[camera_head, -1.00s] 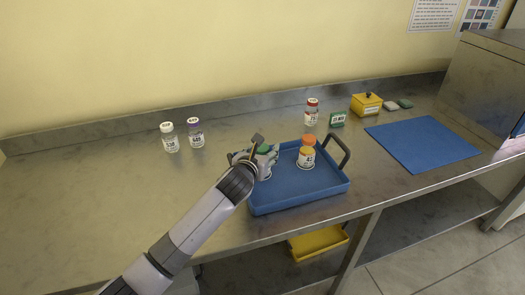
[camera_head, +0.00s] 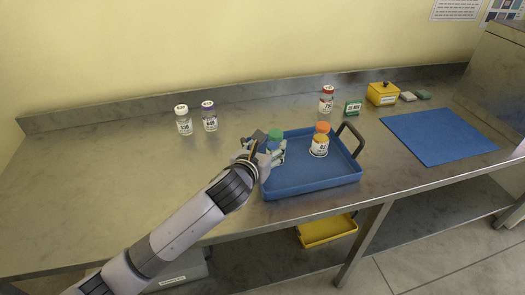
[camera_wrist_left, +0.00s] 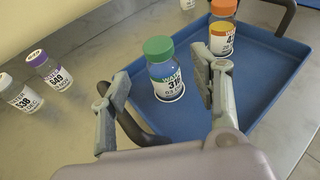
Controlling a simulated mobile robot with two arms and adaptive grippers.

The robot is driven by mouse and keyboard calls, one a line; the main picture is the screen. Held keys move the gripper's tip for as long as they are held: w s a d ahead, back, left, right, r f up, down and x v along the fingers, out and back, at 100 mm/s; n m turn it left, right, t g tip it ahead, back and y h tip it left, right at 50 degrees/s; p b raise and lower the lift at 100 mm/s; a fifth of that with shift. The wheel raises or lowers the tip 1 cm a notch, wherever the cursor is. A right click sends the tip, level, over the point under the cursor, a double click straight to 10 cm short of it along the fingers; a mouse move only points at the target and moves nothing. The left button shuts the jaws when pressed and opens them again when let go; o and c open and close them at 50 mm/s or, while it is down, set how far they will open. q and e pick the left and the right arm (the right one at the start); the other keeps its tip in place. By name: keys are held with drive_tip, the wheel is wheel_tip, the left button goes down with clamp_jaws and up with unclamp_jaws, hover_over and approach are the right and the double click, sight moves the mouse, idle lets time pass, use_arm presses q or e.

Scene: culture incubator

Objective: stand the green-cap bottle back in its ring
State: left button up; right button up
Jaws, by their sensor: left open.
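The green-cap bottle (camera_wrist_left: 165,72) stands upright in the blue tray (camera_wrist_left: 264,62) in the left wrist view, with a white ring visible around its base. In the head view its green cap (camera_head: 275,134) shows just past my left gripper (camera_head: 266,148), which hides much of its body. In the wrist view my left gripper (camera_wrist_left: 163,80) is open, one finger on each side of the bottle, with visible gaps to both fingers. My right gripper is not in view.
An orange-cap bottle (camera_head: 320,142) stands in the tray, right of the green-cap one. A black tray handle (camera_wrist_left: 140,128) is near the left finger. White-cap (camera_head: 184,121) and purple-cap (camera_head: 209,117) bottles stand left on the bench, a red-cap bottle (camera_head: 326,100) behind the tray.

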use_arm(q)
drive_tip(key=v, duration=0.3)
drive_tip(key=shift+s, duration=0.1)
idle(0.7)
